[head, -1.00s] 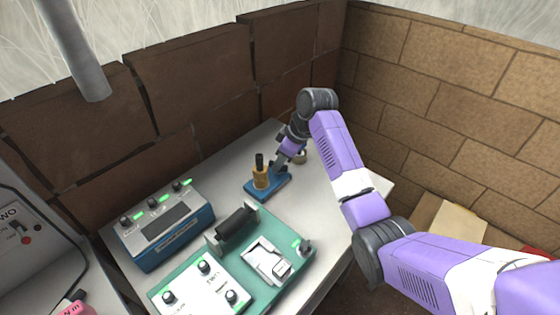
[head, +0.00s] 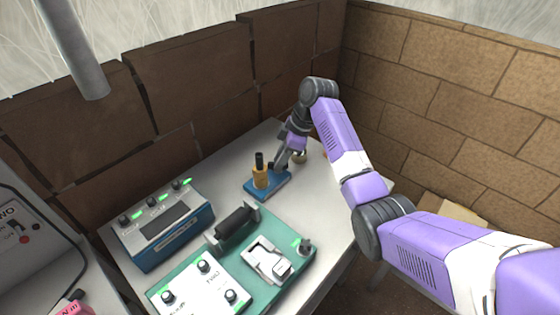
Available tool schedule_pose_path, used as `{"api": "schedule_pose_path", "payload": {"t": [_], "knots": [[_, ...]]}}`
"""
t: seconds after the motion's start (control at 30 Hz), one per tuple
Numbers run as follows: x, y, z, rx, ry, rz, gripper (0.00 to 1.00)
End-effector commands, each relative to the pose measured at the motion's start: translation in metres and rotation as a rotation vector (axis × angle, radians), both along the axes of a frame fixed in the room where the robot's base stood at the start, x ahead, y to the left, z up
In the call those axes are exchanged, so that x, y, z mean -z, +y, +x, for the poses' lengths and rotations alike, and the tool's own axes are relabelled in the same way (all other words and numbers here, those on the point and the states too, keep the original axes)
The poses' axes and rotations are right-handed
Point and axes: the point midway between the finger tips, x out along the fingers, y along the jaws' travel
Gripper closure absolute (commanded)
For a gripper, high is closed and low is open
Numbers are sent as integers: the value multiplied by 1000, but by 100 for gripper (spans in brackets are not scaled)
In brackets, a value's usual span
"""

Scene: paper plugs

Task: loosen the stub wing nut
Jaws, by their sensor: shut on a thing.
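A small blue base (head: 258,187) stands on the bench, with a tan cylinder with a black top (head: 260,172) upright on it. My gripper (head: 278,165) reaches down from the upper right to the base's right part, just right of the cylinder. It is shut on a small dark piece there, which I take as the stub wing nut. The nut is mostly hidden by the fingers, and its wings and thread are too small to make out.
A blue box with knobs and green lights (head: 164,228) stands at the left. A green board (head: 295,272) with a dark roller, a metal latch and a knobbed panel lies in front. A small round item (head: 300,157) sits just right of my gripper. Brick walls close the back and right.

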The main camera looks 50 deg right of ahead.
Motion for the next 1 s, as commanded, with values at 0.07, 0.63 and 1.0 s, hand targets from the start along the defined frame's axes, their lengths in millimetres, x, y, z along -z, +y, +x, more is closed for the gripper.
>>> {"api": "schedule_pose_path", "payload": {"t": [0.07, 0.63, 1.0], "knots": [[0, -1, 1, -48, 0, 0, 100], [0, -1, 1, -208, 0, -1, 100], [0, -1, 1, -208, -1, 0, 69]]}}
